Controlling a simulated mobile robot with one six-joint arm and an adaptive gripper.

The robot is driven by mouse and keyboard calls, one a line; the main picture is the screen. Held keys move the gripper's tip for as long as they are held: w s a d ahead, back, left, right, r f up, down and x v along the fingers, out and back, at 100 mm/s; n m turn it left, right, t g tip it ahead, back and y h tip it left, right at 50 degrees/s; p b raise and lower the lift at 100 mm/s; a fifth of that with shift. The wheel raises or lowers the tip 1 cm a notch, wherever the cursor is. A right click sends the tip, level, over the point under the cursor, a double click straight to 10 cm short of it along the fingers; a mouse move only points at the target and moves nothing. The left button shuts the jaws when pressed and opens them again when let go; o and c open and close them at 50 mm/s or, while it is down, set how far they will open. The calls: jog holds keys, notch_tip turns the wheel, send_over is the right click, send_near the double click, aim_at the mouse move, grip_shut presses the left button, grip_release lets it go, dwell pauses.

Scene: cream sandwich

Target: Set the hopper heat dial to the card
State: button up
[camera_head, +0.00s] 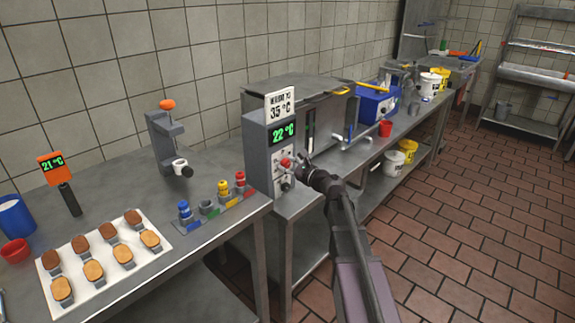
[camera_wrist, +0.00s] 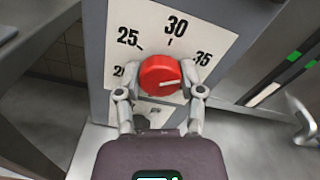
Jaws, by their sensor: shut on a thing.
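The red heat dial (camera_wrist: 160,74) sits on a white scale plate (camera_wrist: 118,18) marked 20, 25, 30 and 35 in the wrist view. My gripper (camera_wrist: 161,77) is shut on the dial, one finger on each side. In the head view my gripper (camera_head: 300,170) reaches the dial (camera_head: 285,162) on the front of the grey hopper control box (camera_head: 256,160). The white card (camera_head: 280,104) on top reads 35 °C; its upper line is blurred. The green display (camera_head: 284,132) reads 22 °C.
A tray (camera_head: 80,303) of biscuits, an orange thermometer (camera_head: 52,168) reading 21 °C and a grey stand (camera_head: 165,140) are on the left bench. Coloured nozzles (camera_head: 184,210) stand near its front edge. The tiled floor at right is clear.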

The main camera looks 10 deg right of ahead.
jog(key=shift+w+r+m, duration=0.1)
jog(key=shift+w+m, duration=0.05)
jog(key=shift+m, duration=0.25)
jog(key=o, duration=1.2)
jog(key=shift+v, duration=6.1)
